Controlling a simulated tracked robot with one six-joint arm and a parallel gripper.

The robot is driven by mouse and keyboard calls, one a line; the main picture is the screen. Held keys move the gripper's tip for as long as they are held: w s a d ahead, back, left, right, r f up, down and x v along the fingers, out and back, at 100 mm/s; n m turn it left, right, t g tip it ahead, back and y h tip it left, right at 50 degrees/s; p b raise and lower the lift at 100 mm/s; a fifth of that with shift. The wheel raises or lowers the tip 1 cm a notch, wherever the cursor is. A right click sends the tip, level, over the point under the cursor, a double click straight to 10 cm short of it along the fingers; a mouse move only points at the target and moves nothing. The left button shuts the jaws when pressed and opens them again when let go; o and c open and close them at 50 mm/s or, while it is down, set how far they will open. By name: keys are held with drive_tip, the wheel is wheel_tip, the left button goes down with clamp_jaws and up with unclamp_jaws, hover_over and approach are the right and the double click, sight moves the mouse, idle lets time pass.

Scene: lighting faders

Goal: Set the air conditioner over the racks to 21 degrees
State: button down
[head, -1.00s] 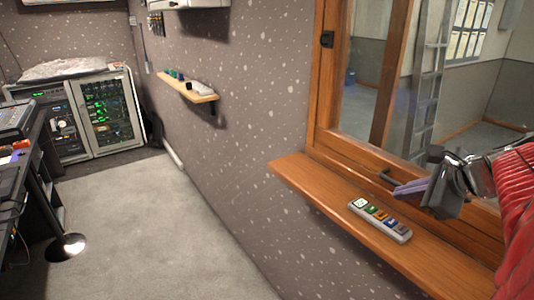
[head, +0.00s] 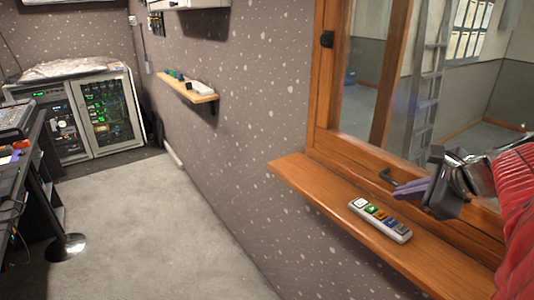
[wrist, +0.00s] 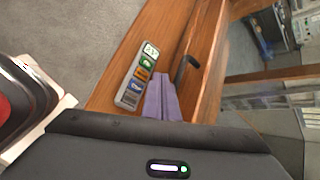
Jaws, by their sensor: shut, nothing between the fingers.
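A slim grey-white remote (head: 380,220) with a row of coloured buttons lies on the wooden window sill (head: 290,175). In the wrist view the remote (wrist: 135,88) lies just left of my fingers. My gripper (head: 397,190) is shut and empty, its purple fingers above the sill near the window handle. The fingers (wrist: 161,82) also show in the wrist view. They appear apart from the remote. Over the racks (head: 85,115), only the bottom edge of a pale unit (head: 45,2) shows at the top left; its display is out of view.
A small wall shelf (head: 195,92) holds small items and a white object. A dark window handle (head: 388,175) is close to my fingers. The carpet (head: 160,220) between is clear.

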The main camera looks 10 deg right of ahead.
sight(391, 222)
idle(0.5)
wheel_tip(391, 222, up, 4)
drive_tip(key=shift+f, duration=0.15)
drive_tip(key=shift+f, duration=0.15)
drive_tip(key=shift+f, duration=4.25)
drive_tip(key=shift+f, duration=0.1)
drive_tip(key=shift+f, duration=0.3)
